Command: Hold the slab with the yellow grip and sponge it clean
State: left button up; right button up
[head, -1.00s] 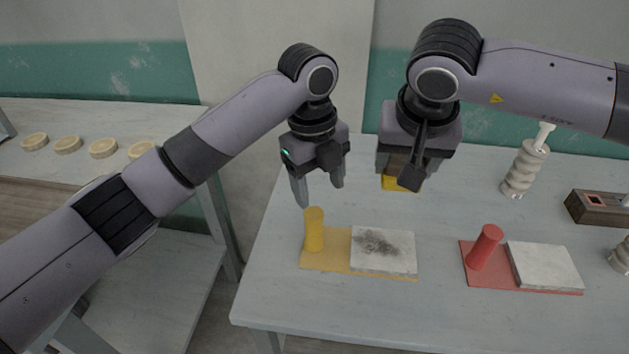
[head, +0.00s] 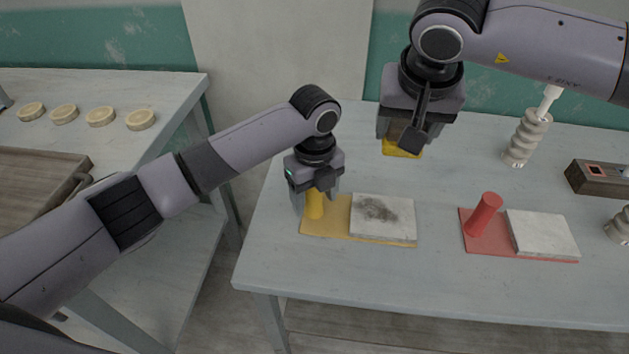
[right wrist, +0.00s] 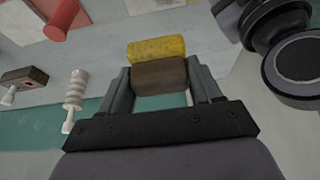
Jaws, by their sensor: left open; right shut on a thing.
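A white slab (head: 383,219) with a dark grey smudge lies on a yellow base (head: 330,231). The upright yellow grip (head: 315,205) stands at the base's left end. My left gripper (head: 314,204) is open, with its fingers down around or beside the yellow grip; its far side is hidden. My right gripper (head: 402,142) is shut on a sponge with a brown wooden back, held above the table behind the slab. In the right wrist view the sponge's yellow face (right wrist: 157,48) and wooden back (right wrist: 160,77) show between the fingers.
A red base (head: 480,244) with a red grip (head: 483,214) and a clean-looking slab (head: 541,235) lies to the right. A ribbed bottle (head: 526,137) and a wooden block (head: 598,178) stand at the back right. Pale discs (head: 101,117) lie on the left table.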

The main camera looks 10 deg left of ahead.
pick_arm(q)
jog(key=shift+f, duration=0.2)
jog(key=shift+c, duration=0.3)
grip_shut()
dwell(0.4)
